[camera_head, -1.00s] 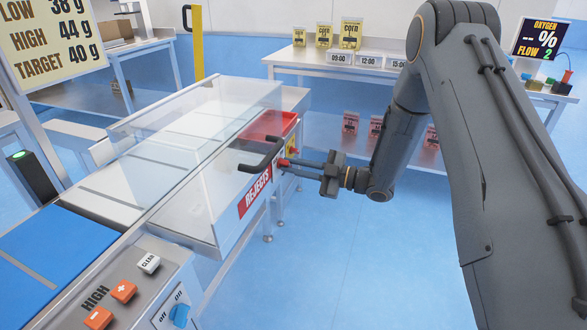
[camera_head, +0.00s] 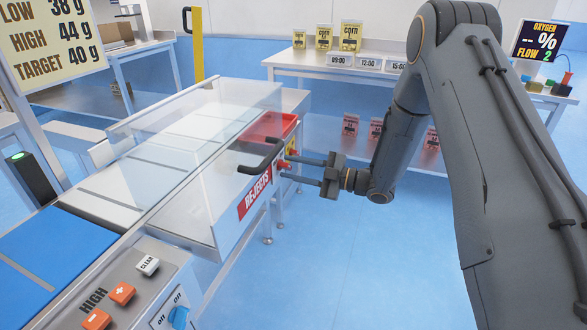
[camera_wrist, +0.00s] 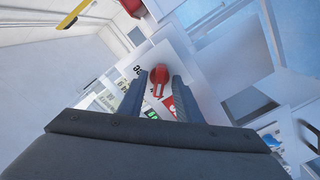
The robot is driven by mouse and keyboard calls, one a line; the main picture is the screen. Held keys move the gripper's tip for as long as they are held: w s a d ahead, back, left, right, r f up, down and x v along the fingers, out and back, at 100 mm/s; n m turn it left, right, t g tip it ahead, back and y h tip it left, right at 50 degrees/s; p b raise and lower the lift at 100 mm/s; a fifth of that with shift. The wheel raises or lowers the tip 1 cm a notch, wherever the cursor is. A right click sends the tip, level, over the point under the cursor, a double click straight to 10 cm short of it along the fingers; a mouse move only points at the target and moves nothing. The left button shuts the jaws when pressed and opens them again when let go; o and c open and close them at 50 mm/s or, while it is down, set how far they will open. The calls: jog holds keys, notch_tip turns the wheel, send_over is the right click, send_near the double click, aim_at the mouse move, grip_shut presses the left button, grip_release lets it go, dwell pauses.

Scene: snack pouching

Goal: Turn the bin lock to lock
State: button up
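The bin lock is a red knob (camera_wrist: 160,74) with a narrow pointer, on a pale lettered plate in the wrist view. My gripper (camera_head: 286,168) is at the end face of the reject bin (camera_head: 268,128), to the right of its REJECTS label. In the wrist view my gripper (camera_wrist: 160,84) is open, with one finger on each side of the knob and a visible gap on both sides. In the head view the knob is small and partly hidden by the fingers, so its setting cannot be read there.
The blue floor (camera_head: 340,260) below my arm is clear.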

jog(key=b+v, duration=0.1)
jog(key=v, duration=0.7)
jog(key=shift+a, duration=0.1)
jog(key=w+d+r+m+t+h+p, duration=0.2)
jog(key=w+d+r+m+t+h, duration=0.25)
jog(key=m+h, duration=0.45)
jog(key=s+d+m+g+h, duration=0.3)
jog(key=s+d+m+h, duration=0.3)
jog(key=d, duration=0.3)
jog(key=s+a+r+m+g+h+p, duration=0.1)
jog(key=s+m+g, duration=0.6)
jog(key=s, duration=2.1)
jog(key=shift+s+a+r+m+g+h+p, duration=0.2)
jog(key=shift+r+m+g+h+p, duration=0.15)
jog(key=shift+r+m+h+p, duration=0.25)
